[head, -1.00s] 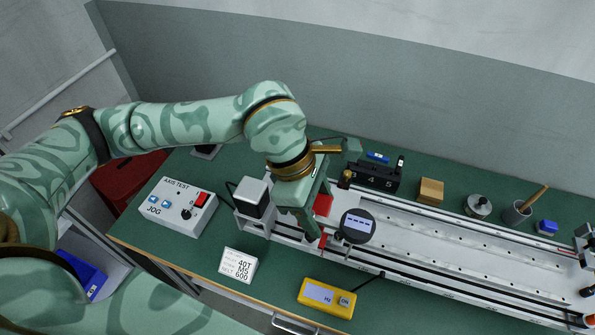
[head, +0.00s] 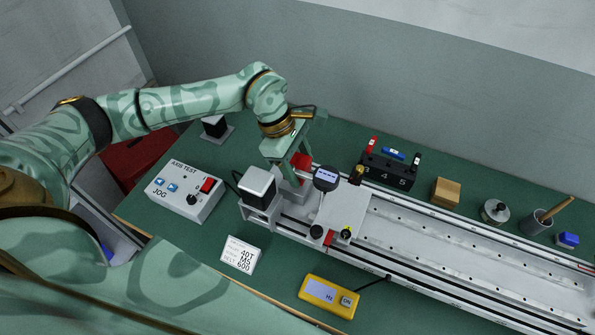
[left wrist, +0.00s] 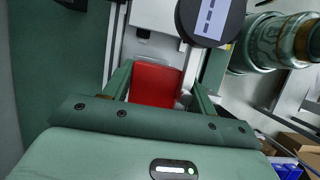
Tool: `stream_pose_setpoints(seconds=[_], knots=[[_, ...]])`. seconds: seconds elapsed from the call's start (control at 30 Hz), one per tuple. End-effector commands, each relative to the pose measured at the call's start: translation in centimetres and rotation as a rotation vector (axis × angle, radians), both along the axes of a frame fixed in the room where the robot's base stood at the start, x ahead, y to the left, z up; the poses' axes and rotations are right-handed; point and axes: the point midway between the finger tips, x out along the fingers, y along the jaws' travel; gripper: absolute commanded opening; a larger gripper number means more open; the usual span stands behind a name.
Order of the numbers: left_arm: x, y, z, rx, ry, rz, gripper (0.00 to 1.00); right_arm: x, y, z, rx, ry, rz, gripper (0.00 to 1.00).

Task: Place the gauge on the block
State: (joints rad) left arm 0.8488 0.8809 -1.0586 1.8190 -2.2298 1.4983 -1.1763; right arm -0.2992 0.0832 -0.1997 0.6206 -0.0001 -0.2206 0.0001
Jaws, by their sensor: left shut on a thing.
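The gauge (head: 326,178) has a round dark head with a pale display and a red grip (head: 302,163). My left gripper (head: 294,168) is shut on this red grip, which also shows between the fingers in the left wrist view (left wrist: 155,84). The gauge's head (left wrist: 210,18) is cut off by the top edge there. In the head view the gauge appears over the left end of the silver block (head: 347,208) on the rail. I cannot tell whether the gauge touches the block. My right gripper is not in view.
The motor (head: 258,186) stands at the rail's left end, close to my left gripper. A jog box (head: 185,190), a label card (head: 241,254) and a yellow meter (head: 328,296) lie around it. A black numbered rack (head: 388,172) and wooden block (head: 445,192) stand behind the rail.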

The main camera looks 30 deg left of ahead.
Motion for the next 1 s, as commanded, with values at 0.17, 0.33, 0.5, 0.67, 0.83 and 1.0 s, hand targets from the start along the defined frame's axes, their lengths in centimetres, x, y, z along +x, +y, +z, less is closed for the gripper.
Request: stream_pose_setpoints(seconds=[0.17,0.33,0.5,0.67,0.83,1.0], knots=[[0.6,0.8,-1.2,-0.001,0.001,0.002,0.1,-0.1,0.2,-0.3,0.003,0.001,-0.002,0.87],[0.5,0.6,-3.8,-0.002,0.002,0.001,0.1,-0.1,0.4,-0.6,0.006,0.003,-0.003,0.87],[0.6,0.7,-4.0,-0.002,-0.002,0.0,0.1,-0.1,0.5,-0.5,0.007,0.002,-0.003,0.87],[0.6,0.7,-4.2,-0.002,-0.002,0.001,0.1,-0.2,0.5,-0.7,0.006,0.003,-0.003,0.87],[0.5,0.7,-4.3,0.0,0.0,0.0,0.79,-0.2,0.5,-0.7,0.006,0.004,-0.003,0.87],[0.5,0.7,-4.3,0.0,0.0,0.0,0.79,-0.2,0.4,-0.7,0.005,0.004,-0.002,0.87]])
